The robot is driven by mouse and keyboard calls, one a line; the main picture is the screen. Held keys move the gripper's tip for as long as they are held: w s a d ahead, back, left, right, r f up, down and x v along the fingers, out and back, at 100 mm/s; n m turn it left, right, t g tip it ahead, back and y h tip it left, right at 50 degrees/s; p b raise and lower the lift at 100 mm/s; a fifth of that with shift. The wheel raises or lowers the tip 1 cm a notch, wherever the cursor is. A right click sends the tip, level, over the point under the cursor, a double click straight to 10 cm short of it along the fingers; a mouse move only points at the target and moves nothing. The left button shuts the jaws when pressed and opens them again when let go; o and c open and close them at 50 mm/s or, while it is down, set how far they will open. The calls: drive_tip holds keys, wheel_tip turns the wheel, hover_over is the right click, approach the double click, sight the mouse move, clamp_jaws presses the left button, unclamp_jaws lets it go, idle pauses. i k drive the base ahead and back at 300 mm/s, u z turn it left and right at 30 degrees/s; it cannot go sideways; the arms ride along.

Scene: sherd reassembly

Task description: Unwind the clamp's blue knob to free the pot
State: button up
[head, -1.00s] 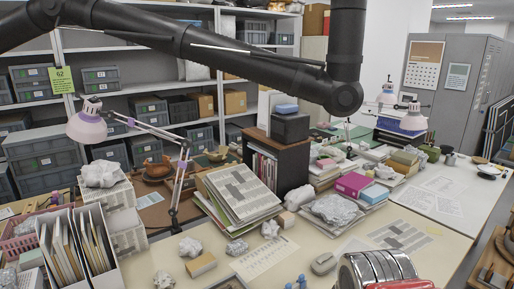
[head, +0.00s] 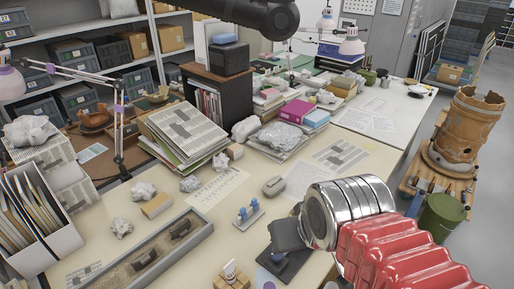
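A large terracotta pot (head: 470,118) with a jagged broken rim stands upright at the far right, apart from the desk. It sits in a ring-like support on a wooden stand (head: 410,184). Small dark fittings show on the stand, but I make out no blue knob there. A small pale piece with blue knob-like tops (head: 248,212) lies on the desk; I cannot tell whether it belongs to a clamp. Part of my black arm (head: 240,12) crosses the top edge. My gripper is out of view.
A shiny chrome and red ribbed body (head: 350,212) fills the lower right foreground. A dark grey object (head: 288,238) stands beside it. The desk holds a long tray (head: 142,250), paper stacks (head: 185,135) and wrapped lumps. A green bucket (head: 440,216) stands below the pot. Floor (head: 480,60) shows beyond.

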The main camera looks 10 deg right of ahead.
sight(277, 258)
drive_tip(key=k, duration=1)
drive_tip(key=z, duration=0.4)
drive_tip(key=i, duration=0.7)
drive_tip(key=u, duration=0.1)
